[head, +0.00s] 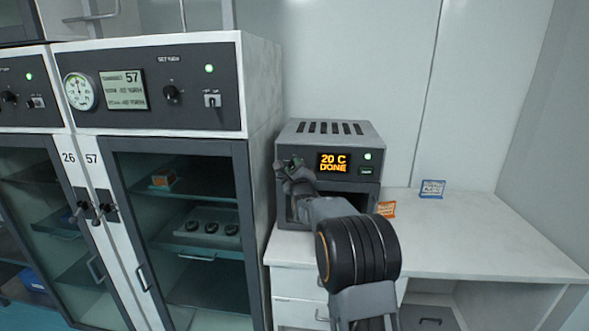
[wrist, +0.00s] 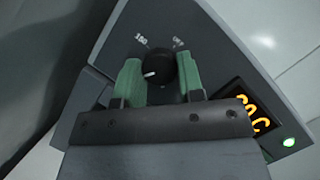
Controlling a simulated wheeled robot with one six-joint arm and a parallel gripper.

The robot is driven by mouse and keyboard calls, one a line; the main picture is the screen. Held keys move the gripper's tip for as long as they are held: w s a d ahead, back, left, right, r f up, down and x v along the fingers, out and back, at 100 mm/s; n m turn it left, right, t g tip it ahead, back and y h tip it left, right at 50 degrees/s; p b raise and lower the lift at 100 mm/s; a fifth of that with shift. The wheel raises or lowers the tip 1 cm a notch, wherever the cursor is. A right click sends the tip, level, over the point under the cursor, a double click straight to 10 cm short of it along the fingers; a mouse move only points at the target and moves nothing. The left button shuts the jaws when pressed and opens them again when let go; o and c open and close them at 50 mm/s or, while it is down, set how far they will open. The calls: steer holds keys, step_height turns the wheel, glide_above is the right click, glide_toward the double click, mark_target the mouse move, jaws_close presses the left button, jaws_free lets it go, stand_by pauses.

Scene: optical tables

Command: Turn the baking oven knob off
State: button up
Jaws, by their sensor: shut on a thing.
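The baking oven (head: 368,137) is a small dark grey box with top vents, standing on the white counter. Its display (head: 333,162) reads "20 C DONE" in orange, and a green light glows beside it. In the wrist view the black oven knob (wrist: 160,68) sits between the green fingers of my gripper (wrist: 158,80). The fingers are closed on the knob's two sides. The knob's white mark points to the lower left, away from the "OFF" label (wrist: 178,43) at upper right and below the "150" label. In the head view my gripper (head: 292,168) hides the knob.
A tall cabinet (head: 262,100) with a glass door and control panel stands directly left of the oven. An orange card (head: 387,209) and a blue card (head: 432,188) stand on the counter (head: 490,240). The counter's right side is otherwise clear.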

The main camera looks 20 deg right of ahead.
steer(key=c, duration=0.3)
